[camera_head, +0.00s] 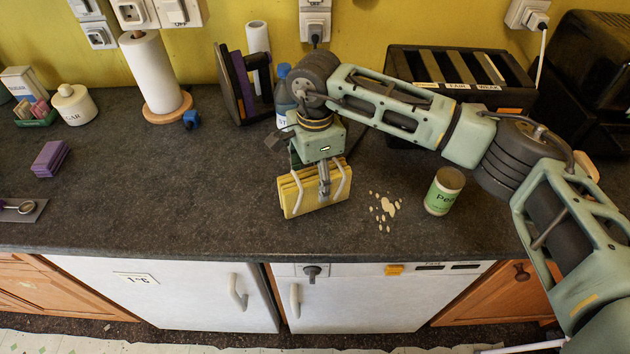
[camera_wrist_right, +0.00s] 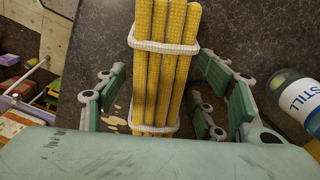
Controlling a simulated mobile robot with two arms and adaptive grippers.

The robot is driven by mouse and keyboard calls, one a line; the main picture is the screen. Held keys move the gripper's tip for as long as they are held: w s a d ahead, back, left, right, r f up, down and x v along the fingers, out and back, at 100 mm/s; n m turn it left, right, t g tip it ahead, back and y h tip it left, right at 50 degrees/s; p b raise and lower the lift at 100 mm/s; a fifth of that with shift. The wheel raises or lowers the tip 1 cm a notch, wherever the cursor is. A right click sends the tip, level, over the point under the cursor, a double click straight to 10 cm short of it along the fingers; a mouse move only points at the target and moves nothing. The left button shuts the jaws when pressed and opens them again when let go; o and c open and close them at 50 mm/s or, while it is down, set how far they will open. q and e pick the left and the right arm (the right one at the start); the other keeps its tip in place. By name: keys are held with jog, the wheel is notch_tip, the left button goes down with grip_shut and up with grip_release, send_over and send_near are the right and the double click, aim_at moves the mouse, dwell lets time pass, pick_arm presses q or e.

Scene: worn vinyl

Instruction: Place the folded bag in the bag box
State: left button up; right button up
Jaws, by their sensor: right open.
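The folded bag (camera_head: 302,193) is yellow, layered and has white straps. It stands upright on the dark counter near its front edge. My right gripper (camera_head: 323,178) is above and around it, with open fingers. In the right wrist view the folded bag (camera_wrist_right: 165,55) lies between the finger pads on the left and right, with gaps on both sides. A black box (camera_head: 401,66) with labelled slots stands at the back right against the wall; it may be the bag box. My left gripper is not in view.
A green-labelled can (camera_head: 444,191) stands right of the bag, beside a pale spill (camera_head: 386,206). A blue-capped bottle (camera_head: 283,98) stands just behind my gripper. A paper roll (camera_head: 152,72) and purple sponges (camera_head: 50,158) are farther left. The left-middle counter is clear.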

jog(key=shift+s, duration=0.1)
jog(key=shift+c, duration=0.2)
jog(key=c, duration=1.2)
jog(key=shift+c, duration=0.2)
